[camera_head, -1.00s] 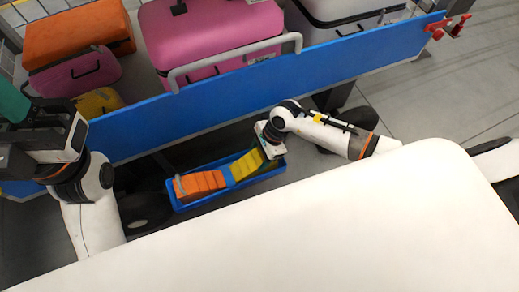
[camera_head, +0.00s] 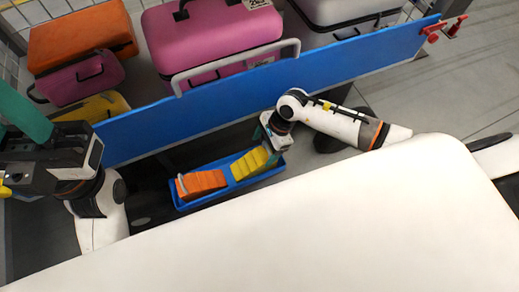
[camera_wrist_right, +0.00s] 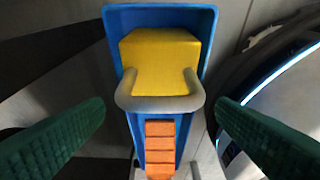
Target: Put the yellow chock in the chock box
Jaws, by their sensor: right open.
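The yellow chock (camera_head: 249,164) lies in the right part of the blue chock box (camera_head: 224,192), beside an orange stepped chock (camera_head: 201,184). In the right wrist view, the yellow chock (camera_wrist_right: 160,50) sits between the walls of the blue box (camera_wrist_right: 113,25), with a grey handle across its near side. My right gripper (camera_head: 267,145) is open by the right end of the yellow chock. In its wrist view, the green fingers (camera_wrist_right: 160,112) stand wide apart on either side of the handle, clear of it. My left gripper (camera_head: 20,120) is at the far left; only one teal finger shows clearly.
A long blue conveyor side panel (camera_head: 230,104) runs behind the box. Beyond it stand a pink suitcase (camera_head: 210,40), an orange case (camera_head: 80,38), a smaller magenta case (camera_head: 80,80), a yellow case (camera_head: 100,105) and a white case (camera_head: 340,8). Bare floor lies at right.

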